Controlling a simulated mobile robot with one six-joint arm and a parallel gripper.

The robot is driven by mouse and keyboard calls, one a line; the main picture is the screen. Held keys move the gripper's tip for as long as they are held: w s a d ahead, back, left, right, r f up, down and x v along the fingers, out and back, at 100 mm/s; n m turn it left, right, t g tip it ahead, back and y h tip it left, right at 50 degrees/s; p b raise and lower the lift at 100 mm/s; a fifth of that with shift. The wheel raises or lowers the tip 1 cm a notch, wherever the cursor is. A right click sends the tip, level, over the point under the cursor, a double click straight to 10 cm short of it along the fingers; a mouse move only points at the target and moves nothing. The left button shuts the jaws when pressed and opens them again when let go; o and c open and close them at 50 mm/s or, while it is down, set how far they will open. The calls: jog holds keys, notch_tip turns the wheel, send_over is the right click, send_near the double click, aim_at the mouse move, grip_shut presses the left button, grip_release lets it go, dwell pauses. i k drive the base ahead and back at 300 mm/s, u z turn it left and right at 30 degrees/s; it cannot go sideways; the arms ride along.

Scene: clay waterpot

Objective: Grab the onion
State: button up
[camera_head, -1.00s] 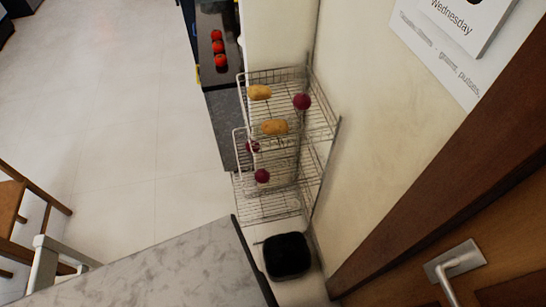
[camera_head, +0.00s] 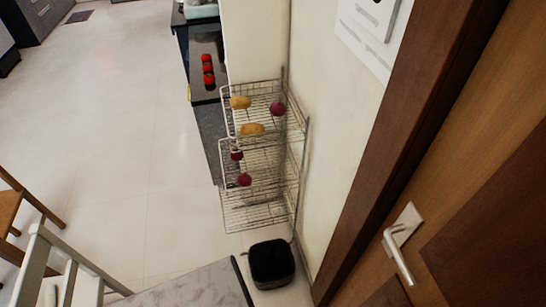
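Several round purple-red things that look like onions lie in a tiered wire rack (camera_head: 262,205) against the wall. One onion (camera_head: 277,109) is at the right of the top tier. Another onion (camera_head: 244,179) is lower, in the middle tier, and a third onion (camera_head: 236,155) sits partly behind the rack's wires at its left edge. Two yellow-brown potatoes, an upper potato (camera_head: 240,102) and a lower potato (camera_head: 252,129), lie near the top. My gripper is not in view.
A black bin (camera_head: 271,264) stands on the floor below the rack. A grey counter top (camera_head: 195,287) is at the bottom. A wooden door with a handle (camera_head: 403,243) is at the right. Open floor (camera_head: 145,170) lies left of the rack.

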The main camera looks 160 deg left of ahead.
aim_at(238, 156)
jog(key=z, duration=4.2)
jog(key=i, duration=0.1)
jog(key=u, duration=2.7)
jog(key=k, duration=0.2)
jog(key=z, duration=2.25)
jog(key=k, duration=0.25)
jog(key=z, duration=1.7)
